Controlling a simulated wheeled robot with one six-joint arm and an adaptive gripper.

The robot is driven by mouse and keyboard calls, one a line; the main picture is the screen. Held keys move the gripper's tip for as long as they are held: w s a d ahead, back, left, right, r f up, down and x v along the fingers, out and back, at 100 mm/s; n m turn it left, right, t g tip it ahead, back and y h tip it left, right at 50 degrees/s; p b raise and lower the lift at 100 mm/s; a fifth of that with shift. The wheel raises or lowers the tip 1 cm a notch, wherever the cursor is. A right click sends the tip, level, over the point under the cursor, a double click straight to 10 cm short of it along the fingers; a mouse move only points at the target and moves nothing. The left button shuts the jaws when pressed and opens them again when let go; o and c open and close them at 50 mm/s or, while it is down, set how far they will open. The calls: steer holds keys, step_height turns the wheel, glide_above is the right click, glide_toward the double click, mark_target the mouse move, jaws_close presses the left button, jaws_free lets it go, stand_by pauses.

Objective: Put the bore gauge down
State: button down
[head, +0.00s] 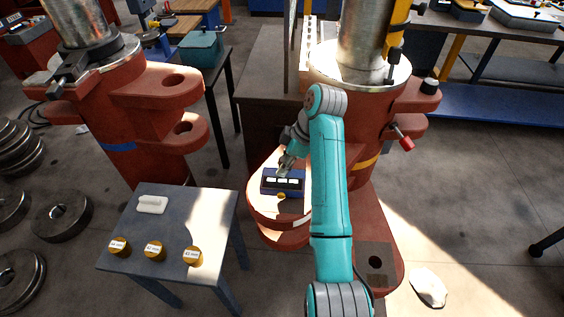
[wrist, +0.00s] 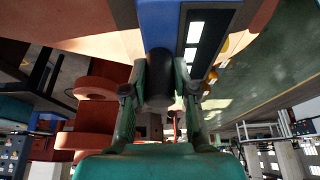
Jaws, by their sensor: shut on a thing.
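My gripper (wrist: 159,88) is shut on a dark cylindrical piece (wrist: 158,72), which I take to be the bore gauge. It sits between both fingers in the wrist view. In the head view my gripper (head: 284,166) is at the back edge of a blue block (head: 267,189) with a dark face and white patches, over the red machine's rounded ledge (head: 257,206). The blue block also shows beyond the fingers in the wrist view (wrist: 166,25). I cannot tell whether the held piece touches or joins it.
A small gold disc (head: 281,195) is beside the blue block. The table's middle is clear. Another red machine (head: 140,110) and dark weights (head: 62,215) stand further left.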

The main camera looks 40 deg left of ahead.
steer(key=shift+f, duration=0.4)
steer(key=c, duration=0.9)
jaws_free()
steer(key=shift+r, duration=0.1)
